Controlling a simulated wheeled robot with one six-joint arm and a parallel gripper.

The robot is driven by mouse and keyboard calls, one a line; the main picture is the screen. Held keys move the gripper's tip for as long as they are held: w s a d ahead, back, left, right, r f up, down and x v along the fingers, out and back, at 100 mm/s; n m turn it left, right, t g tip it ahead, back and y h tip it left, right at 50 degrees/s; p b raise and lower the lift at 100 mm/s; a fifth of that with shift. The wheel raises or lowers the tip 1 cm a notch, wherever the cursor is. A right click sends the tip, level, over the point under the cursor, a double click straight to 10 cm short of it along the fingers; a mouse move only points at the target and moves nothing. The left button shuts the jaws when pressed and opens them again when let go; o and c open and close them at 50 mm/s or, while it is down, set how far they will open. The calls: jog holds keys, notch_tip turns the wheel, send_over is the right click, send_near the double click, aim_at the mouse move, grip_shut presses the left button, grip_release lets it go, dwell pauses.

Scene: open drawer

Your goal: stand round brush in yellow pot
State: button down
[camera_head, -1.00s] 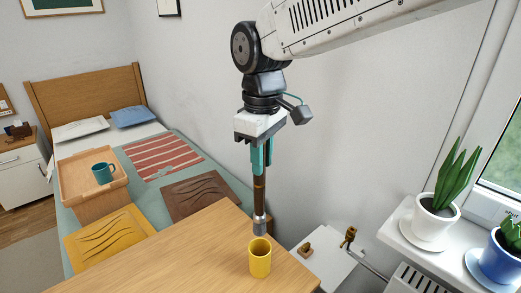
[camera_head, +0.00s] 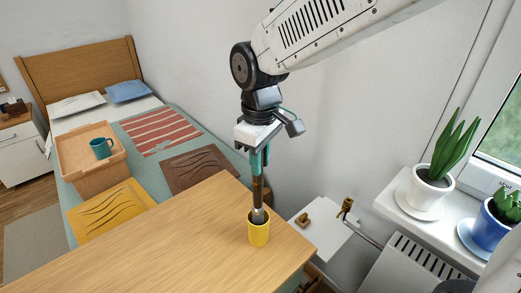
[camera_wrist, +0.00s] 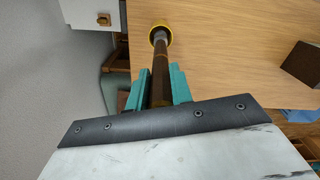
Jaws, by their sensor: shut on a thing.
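The yellow pot (camera_head: 259,234) stands on the wooden table near its right edge. The round brush (camera_head: 258,197) has a dark brown handle and a grey metal lower part; it is nearly upright. Its lower end is inside the pot's mouth, and its tip is hidden by the pot wall. My gripper (camera_head: 259,162), with teal fingers, is shut on the brush's handle above the pot. In the wrist view the brush (camera_wrist: 160,72) runs from between my fingers (camera_wrist: 158,88) into the yellow pot (camera_wrist: 153,37). I cannot tell whether the tip touches the bottom.
The wooden table (camera_head: 170,245) is clear around the pot. A white windowsill (camera_head: 432,226) at the right holds a white plant pot (camera_head: 428,191) and a blue plant pot (camera_head: 490,228). A bed with a wooden tray (camera_head: 92,178) and a teal mug (camera_head: 101,148) is at the left.

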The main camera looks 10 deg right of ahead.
jog(key=shift+f, duration=1.8)
jog(key=c, duration=1.2)
grip_release()
jog(key=shift+o, duration=0.2)
notch_tip(320, 180, up, 8)
jog(key=shift+f, duration=0.1)
